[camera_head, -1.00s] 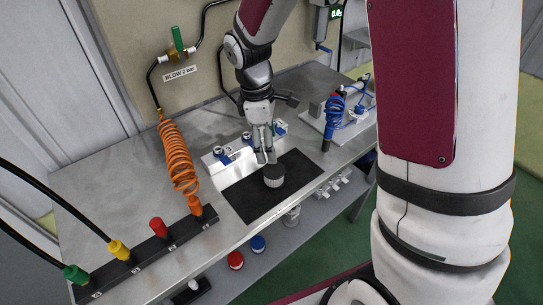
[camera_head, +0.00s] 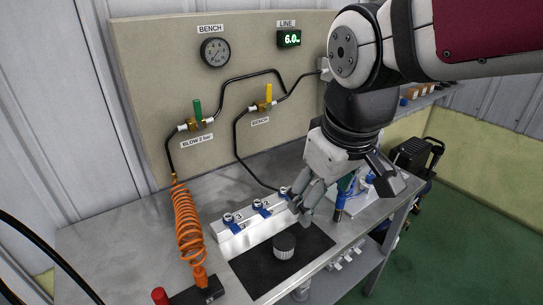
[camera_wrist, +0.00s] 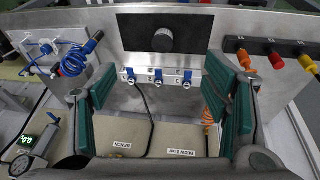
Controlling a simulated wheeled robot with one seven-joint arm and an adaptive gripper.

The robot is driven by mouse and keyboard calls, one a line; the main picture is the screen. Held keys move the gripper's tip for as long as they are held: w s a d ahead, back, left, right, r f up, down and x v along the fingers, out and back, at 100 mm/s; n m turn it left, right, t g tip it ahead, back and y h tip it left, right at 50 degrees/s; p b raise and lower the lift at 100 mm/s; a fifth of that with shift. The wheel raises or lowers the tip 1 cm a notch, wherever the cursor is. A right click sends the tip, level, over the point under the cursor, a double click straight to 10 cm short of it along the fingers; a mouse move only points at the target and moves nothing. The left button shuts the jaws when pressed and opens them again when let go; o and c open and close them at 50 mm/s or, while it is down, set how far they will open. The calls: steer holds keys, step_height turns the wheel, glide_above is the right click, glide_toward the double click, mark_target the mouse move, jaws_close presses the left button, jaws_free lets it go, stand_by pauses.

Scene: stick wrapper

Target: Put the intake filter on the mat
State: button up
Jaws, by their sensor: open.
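The intake filter, a small grey ribbed cylinder (camera_head: 284,245), stands on the black mat (camera_head: 262,272) on the bench. In the wrist view the filter (camera_wrist: 163,40) shows dark and round near the middle of the mat (camera_wrist: 197,42). My gripper (camera_head: 306,207) is open and empty, above the bench behind and to the right of the filter, clear of it. In the wrist view its green-padded fingers (camera_wrist: 168,100) are spread wide with nothing between them.
A metal block with several blue-handled valves (camera_head: 262,208) stands behind the mat. An orange coiled hose (camera_head: 188,228) is on the left, beside a red plug (camera_head: 160,296). A blue coiled tool (camera_wrist: 74,60) lies on a plate at the right. A panel with a gauge (camera_head: 215,52) rises behind.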

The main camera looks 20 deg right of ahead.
steer(key=s+m, duration=0.1)
steer(key=s, duration=0.1)
steer(key=s+m+t, duration=0.1)
steer(key=s, duration=0.1)
steer(key=s+r+m, duration=0.1)
steer(key=s, duration=0.1)
steer(key=shift+t+y, duration=0.3)
